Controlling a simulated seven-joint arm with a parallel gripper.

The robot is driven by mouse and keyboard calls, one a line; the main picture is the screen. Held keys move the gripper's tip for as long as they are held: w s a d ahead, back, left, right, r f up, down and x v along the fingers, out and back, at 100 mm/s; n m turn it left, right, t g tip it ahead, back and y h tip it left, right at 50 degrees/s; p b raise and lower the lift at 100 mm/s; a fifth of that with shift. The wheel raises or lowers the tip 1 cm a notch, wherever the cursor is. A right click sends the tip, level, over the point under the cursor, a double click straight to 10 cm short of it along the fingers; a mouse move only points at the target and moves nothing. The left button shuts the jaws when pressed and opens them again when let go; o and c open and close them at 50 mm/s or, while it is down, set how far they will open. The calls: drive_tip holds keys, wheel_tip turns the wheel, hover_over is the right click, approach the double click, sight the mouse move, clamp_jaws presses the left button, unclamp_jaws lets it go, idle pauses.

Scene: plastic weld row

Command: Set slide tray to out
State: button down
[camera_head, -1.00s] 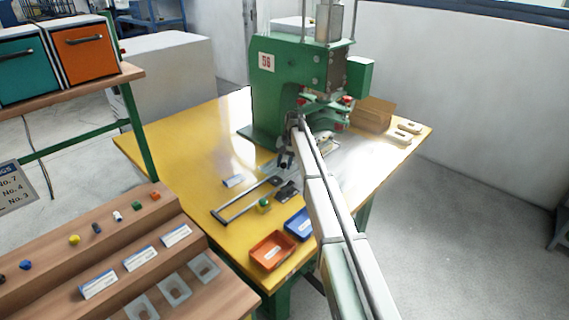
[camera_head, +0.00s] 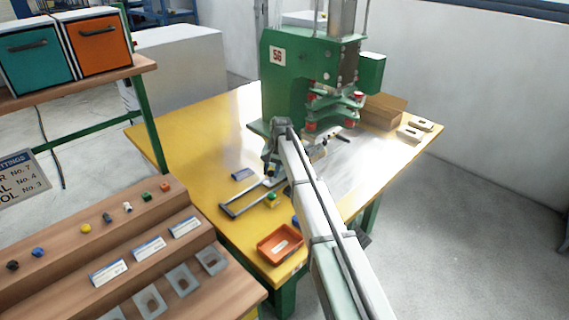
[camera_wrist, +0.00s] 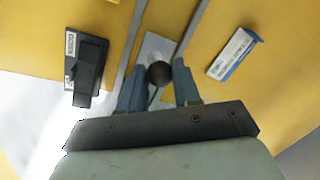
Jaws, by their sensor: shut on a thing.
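The slide tray shows in the wrist view as a light grey plate (camera_wrist: 154,46) between two grey rails (camera_wrist: 193,36). A dark round knob (camera_wrist: 160,73) stands on it. My gripper (camera_wrist: 160,82) is shut on this knob, one finger on each side. In the head view my gripper (camera_head: 270,168) is low at the inner end of the U-shaped rail frame (camera_head: 238,208), in front of the green press (camera_head: 290,85). My gripper and arm hide most of the tray there.
A small blue-edged label block (camera_wrist: 235,53) lies right of the rails, and a black box (camera_wrist: 88,66) lies left of them. The outer part of the rail frame looks clear.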

drive_tip(key=s+a, duration=1.2)
drive_tip(key=shift+s+a, duration=0.35)
drive_tip(key=shift+s, duration=0.05)
drive_tip(key=shift+a, duration=0.1)
drive_tip(key=c, duration=1.2)
unclamp_jaws()
drive_tip(key=shift+s, duration=0.1)
drive_tip(key=o, duration=0.4)
wheel_tip(320, 180, up, 14)
drive_tip(key=d, duration=0.2)
drive_tip(key=shift+s+d+f, duration=0.15)
drive_tip(key=shift+d+f, duration=0.1)
drive_tip(key=shift+d, duration=0.1)
